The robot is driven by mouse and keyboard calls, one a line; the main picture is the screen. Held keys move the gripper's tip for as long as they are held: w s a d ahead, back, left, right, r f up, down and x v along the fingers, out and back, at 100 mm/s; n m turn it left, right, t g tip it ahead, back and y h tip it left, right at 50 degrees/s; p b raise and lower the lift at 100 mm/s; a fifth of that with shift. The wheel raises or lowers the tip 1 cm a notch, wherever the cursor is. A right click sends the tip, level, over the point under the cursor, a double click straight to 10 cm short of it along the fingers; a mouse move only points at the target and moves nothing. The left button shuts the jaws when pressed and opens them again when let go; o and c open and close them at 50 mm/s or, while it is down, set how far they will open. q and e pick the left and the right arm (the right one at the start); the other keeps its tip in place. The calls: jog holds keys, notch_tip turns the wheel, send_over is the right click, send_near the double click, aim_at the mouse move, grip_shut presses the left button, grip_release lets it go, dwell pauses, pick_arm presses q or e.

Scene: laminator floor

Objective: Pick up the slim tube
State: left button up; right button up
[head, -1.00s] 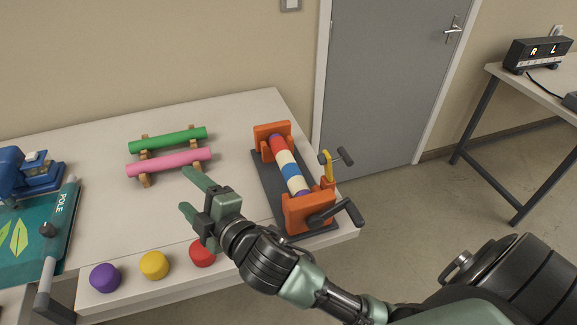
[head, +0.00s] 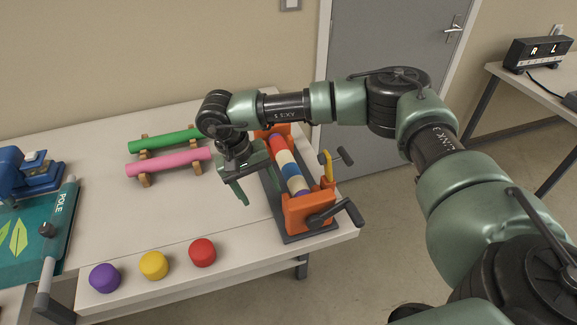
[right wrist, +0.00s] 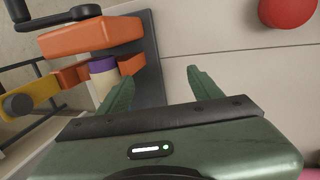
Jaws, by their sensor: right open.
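Two tubes lie side by side on small wooden cradles at the back of the table in the head view: a green tube (head: 165,140) and a pink tube (head: 168,161) in front of it. They look close in thickness, so I cannot tell surely which is the slim one. The green tube's right end is close to my arm in the picture. My right gripper (head: 256,188) is open and empty, fingers down, between the pink tube and the orange-ended roller device. In the right wrist view its fingers (right wrist: 160,82) stand apart with nothing between them. My left gripper is not in view.
The roller device (head: 308,212) with striped roller and black crank stands at the table's right end. Purple (head: 105,278), yellow (head: 154,265) and red (head: 202,252) caps line the front edge. A teal board (head: 25,240) and blue machine (head: 25,175) are left. The table's middle is clear.

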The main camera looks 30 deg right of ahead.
aim_at(293, 179)
jog(key=w+d+r+h, duration=0.1)
jog(key=d+r+h, duration=0.1)
jog(key=d+r, duration=0.35)
jog(key=p+x, duration=0.1)
jog(key=x, duration=0.2)
jog(key=p+x, duration=0.1)
jog(key=x, duration=0.2)
jog(key=p+x, duration=0.1)
jog(key=x, duration=0.1)
jog(key=shift+d+f, duration=0.2)
jog(key=shift+d, duration=0.35)
jog(key=shift+d+f, duration=0.2)
jog(key=shift+f, duration=0.25)
grip_shut()
